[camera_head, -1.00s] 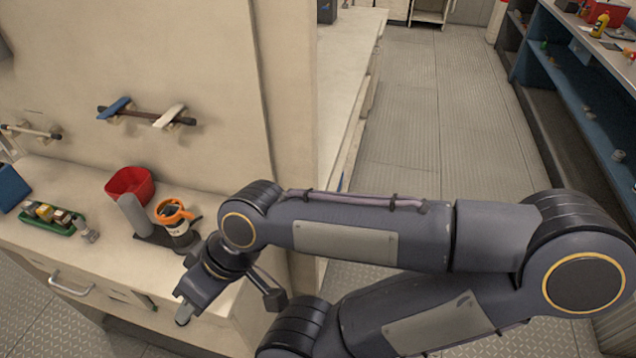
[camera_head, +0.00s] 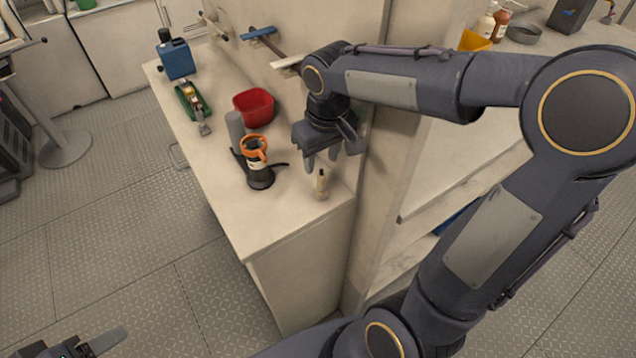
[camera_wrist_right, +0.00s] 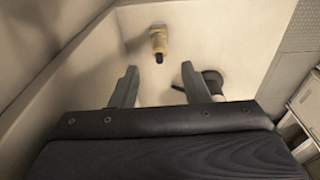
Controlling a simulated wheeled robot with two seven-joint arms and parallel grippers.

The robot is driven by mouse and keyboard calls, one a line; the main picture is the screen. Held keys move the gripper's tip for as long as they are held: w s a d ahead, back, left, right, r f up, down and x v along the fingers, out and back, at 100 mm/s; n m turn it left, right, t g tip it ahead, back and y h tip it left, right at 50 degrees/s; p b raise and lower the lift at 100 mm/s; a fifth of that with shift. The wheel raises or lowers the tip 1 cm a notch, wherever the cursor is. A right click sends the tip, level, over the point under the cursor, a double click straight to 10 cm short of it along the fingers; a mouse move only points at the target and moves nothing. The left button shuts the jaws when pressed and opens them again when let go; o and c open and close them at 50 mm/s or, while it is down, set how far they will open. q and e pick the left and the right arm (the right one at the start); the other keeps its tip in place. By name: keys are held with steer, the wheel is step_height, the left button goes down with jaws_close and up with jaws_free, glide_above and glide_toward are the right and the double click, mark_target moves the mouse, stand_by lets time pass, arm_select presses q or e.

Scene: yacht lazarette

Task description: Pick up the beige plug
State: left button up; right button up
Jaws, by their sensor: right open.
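The beige plug (camera_head: 321,187) stands upright on the white counter (camera_head: 275,226) near its front right end, with a dark tip on top. The right wrist view also shows the beige plug (camera_wrist_right: 158,40), beyond the fingertips and roughly centred between them. My right gripper (camera_head: 322,162) is open and empty, above and slightly behind the plug, apart from it. Its two fingers spread in the right wrist view (camera_wrist_right: 159,69). My left gripper (camera_head: 100,342) is partly in view at the bottom left; one finger shows, and its opening cannot be judged.
A wall with hooks borders the counter's right side.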

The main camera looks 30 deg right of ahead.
mark_target(322, 171)
step_height(322, 171, down, 6)
steer(key=shift+f, duration=0.2)
jaws_close()
stand_by(0.4)
